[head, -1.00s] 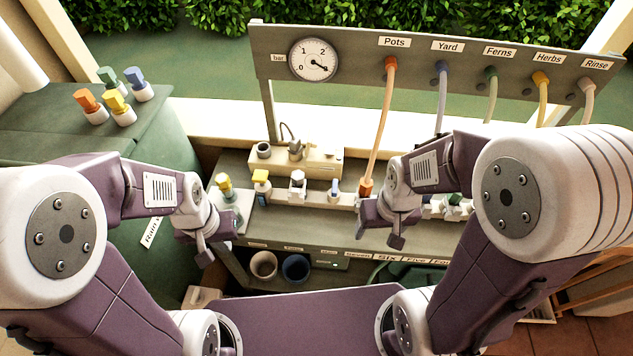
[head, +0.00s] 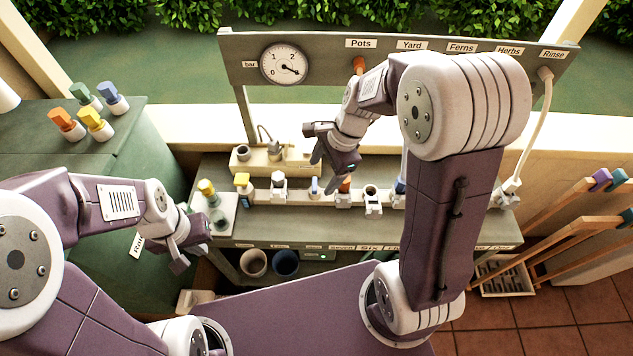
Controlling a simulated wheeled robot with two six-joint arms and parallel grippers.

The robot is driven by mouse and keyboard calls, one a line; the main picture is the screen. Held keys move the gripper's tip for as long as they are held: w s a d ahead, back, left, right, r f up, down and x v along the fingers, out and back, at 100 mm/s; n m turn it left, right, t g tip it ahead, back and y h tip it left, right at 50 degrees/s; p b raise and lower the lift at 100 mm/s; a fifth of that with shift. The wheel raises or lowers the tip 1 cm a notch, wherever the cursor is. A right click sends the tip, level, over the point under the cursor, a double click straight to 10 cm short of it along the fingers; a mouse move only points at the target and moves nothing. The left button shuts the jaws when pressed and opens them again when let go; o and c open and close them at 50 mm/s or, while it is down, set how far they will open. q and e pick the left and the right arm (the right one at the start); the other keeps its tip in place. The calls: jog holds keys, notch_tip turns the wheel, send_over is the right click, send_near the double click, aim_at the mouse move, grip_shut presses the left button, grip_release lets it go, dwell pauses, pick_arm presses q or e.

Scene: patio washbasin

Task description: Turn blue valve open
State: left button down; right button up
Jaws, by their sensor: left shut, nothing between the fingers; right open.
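A small pale-blue valve handle (head: 314,186) stands upright on the bench rail, between a white-topped fitting and an orange hose end. I cannot tell from its look how far it is turned. My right gripper (head: 326,158) is open and empty, above and just behind the blue handle, apart from it as far as I can see. Its arm crosses the right half of the bench and hides fittings there. Another blue piece (head: 399,187) shows partly beside that arm. My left gripper (head: 180,262) is shut and empty, low at the bench's left end.
A yellow-topped fitting (head: 243,182) and a white-topped fitting (head: 278,181) stand left of the blue handle. A pressure gauge (head: 286,64) hangs on the labelled back panel (head: 430,57). Several coloured valve pieces sit on the green cabinet (head: 120,150). Two cups stand on the lower shelf.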

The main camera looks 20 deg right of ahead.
aim_at(315, 183)
jog(key=w+d+f+m+y+b, duration=0.1)
jog(key=w+f+m, duration=0.3)
jog(key=w, duration=0.3)
jog(key=shift+m, duration=0.5)
jog(key=f, duration=0.7)
jog(key=w+f, duration=0.1)
jog(key=f, duration=0.3)
jog(key=shift+a+f, duration=0.2)
jog(key=shift+a, duration=0.05)
jog(key=shift+a+f, duration=0.1)
jog(key=shift+f, duration=0.05)
jog(key=c, duration=1.4)
